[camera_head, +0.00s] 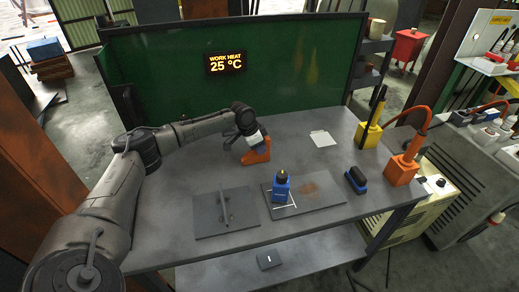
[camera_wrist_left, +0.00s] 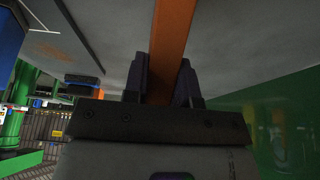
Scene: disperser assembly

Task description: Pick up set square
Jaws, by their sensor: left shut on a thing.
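The orange set square (camera_head: 256,153) is at the back of the grey table in the head view, below the green panel. My left gripper (camera_head: 252,138) is at its upper part. In the left wrist view the orange set square (camera_wrist_left: 173,40) runs between the two dark fingers of my left gripper (camera_wrist_left: 164,82), which are shut on it. Whether its lower edge touches the table or hangs just above it, I cannot tell. My right gripper is not in view.
The table (camera_head: 330,220) holds a blue bottle-like part (camera_head: 281,187) on a dark plate (camera_head: 330,190), another plate with a rod (camera_head: 226,213), a black-and-blue brush-like block (camera_head: 355,180), a white sheet (camera_head: 322,138), and yellow (camera_head: 368,134) and orange (camera_head: 401,170) holders at right. The green panel (camera_head: 180,80) stands behind.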

